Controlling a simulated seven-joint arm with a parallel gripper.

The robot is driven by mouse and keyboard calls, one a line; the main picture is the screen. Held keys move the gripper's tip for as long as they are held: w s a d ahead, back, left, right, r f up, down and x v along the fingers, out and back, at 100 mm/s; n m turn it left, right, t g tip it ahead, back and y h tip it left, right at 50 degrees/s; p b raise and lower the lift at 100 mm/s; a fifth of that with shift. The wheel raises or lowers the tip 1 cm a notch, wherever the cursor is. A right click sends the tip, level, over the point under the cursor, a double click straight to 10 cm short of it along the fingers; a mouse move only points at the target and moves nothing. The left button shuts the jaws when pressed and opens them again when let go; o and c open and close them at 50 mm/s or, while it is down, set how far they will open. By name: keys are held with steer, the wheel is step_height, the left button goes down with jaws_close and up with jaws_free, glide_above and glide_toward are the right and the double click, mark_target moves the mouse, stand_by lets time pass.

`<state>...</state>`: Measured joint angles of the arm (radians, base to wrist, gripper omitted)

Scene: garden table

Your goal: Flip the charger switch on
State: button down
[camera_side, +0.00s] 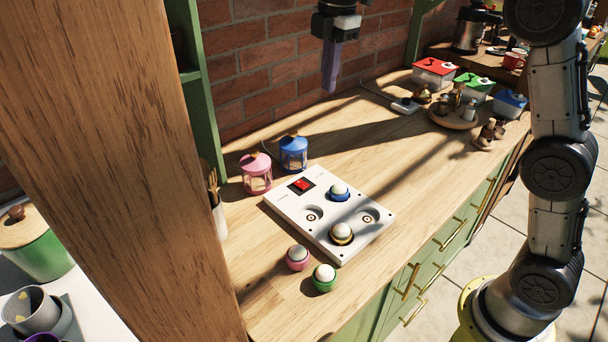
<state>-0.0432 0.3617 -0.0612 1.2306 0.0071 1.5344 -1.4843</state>
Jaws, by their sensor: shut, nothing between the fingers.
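A white charger board (290,209) lies on the wooden counter. A red rocker switch (301,185) in a black frame sits near its back left edge; I cannot tell its position for sure. A white-topped bulb with a blue base (339,191) and one with a yellow base (342,233) sit in board sockets. Two other round sockets are empty. A pink-based bulb (298,257) and a green-based bulb (323,277) stand on the counter in front of the board. My gripper (329,84) is shut and empty, high above the counter behind the board.
A pink lantern (256,172) and a blue lantern (293,152) stand just behind the switch. A thick wooden post (120,130) fills the left. A round tray (453,122) with jars and lidded boxes stand at the back right. The counter right of the board is clear.

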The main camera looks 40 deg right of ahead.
steer(key=g, duration=0.1)
glide_above(306, 186)
steer(key=w, duration=0.1)
step_height(306, 186, down, 7)
steer(key=shift+g, duration=0.6)
steer(key=f, duration=0.2)
steer(key=w+f, duration=0.1)
steer(key=f, duration=0.2)
steer(key=shift+w+f, duration=0.2)
steer(key=shift+f, duration=0.05)
steer(key=f, duration=0.4)
steer(key=s+f, duration=0.1)
steer(key=f, duration=0.9)
steer(key=shift+s, duration=0.35)
steer(key=shift+s+f, duration=0.2)
steer(key=shift+f, duration=0.15)
